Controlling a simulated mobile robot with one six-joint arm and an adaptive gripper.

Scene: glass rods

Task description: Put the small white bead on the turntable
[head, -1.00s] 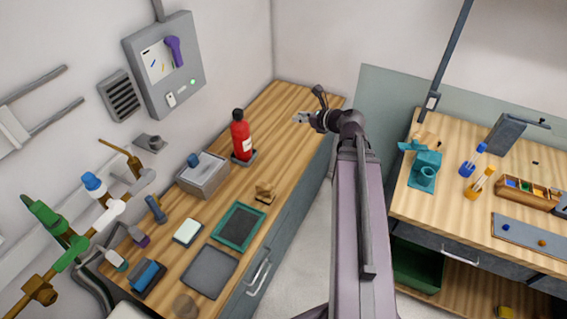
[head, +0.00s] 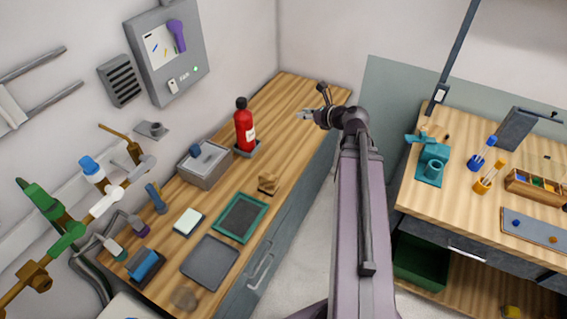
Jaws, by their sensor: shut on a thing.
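My gripper (head: 304,115) is at the end of my raised arm, near the far end of the left wooden bench in the picture. I cannot pick out the small white bead anywhere. I cannot identify the turntable either. A round brownish disc (head: 185,298) lies at the near end of the left bench, but I cannot tell what it is.
The left bench (head: 300,97) holds a red extinguisher (head: 245,128), a grey box (head: 204,166), a green-framed dark tray (head: 240,217) and a grey tray (head: 209,262). The right bench (head: 440,205) holds a teal vise-like tool (head: 431,163). Floor shows between the benches.

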